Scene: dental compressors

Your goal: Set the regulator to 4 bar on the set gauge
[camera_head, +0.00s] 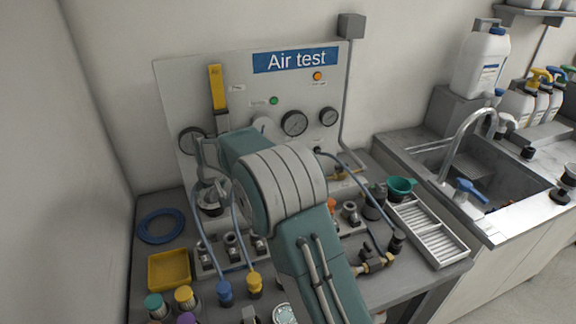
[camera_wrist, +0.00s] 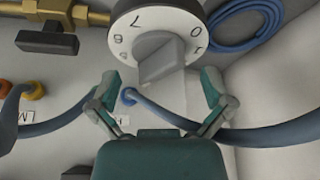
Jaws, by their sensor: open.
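In the head view my gripper (camera_head: 208,175) is at the panel's left, partly behind my arm.
Blue hoses (camera_head: 240,232) run close to my gripper. The bench carries a yellow tray (camera_head: 170,269), a blue hose coil (camera_head: 160,226), several fittings and a slatted white tray (camera_head: 428,232). A sink (camera_head: 470,165) is at the right. Brass fittings (camera_wrist: 50,10) show in the wrist view.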

